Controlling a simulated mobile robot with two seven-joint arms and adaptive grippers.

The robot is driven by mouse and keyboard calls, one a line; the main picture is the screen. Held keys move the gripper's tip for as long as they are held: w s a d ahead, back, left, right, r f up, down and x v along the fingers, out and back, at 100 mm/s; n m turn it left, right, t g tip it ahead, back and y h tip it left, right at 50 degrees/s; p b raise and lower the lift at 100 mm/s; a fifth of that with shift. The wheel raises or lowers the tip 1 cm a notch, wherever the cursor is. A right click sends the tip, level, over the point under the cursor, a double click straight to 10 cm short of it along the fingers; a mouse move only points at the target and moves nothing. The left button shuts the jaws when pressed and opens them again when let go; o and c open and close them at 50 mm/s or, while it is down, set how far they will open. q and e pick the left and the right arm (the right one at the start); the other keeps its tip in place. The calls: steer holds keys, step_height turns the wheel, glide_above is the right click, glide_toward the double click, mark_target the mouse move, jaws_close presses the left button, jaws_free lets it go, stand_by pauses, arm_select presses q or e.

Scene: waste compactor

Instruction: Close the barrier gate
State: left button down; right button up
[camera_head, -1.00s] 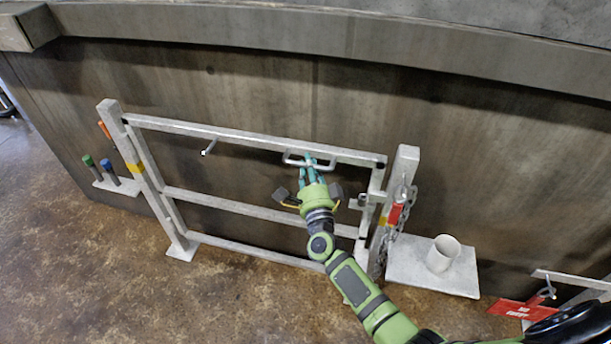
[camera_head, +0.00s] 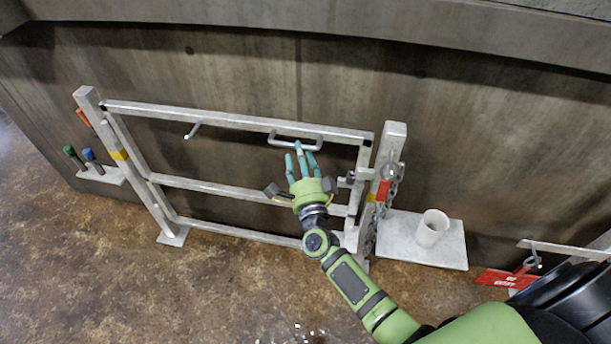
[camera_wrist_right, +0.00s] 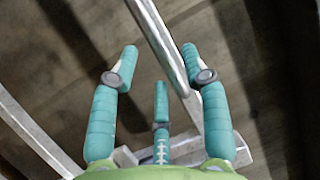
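The barrier gate (camera_head: 240,121) is a pale metal frame with three rails. It spans between a left post (camera_head: 125,165) and a right post (camera_head: 388,150); its right end is close beside the right post, and I cannot tell whether they touch. A U-shaped handle (camera_head: 318,147) is on its top rail. My right gripper (camera_head: 302,158) is in front of the gate, fingers spread and open, tips just below and near the handle; contact is unclear. In the right wrist view the fingers (camera_wrist_right: 160,75) are apart with a pale bar (camera_wrist_right: 165,45) beyond them. My left gripper is not in view.
A chain with a red tag (camera_head: 383,190) hangs at the right post. A white cup (camera_head: 432,228) stands on a pale plate (camera_head: 400,250) to the right. A red sign (camera_head: 505,279) is at lower right. A dark wall is behind the gate. The floor at left is clear.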

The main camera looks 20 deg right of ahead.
steer(key=v, duration=0.7)
steer(key=shift+s, duration=0.3)
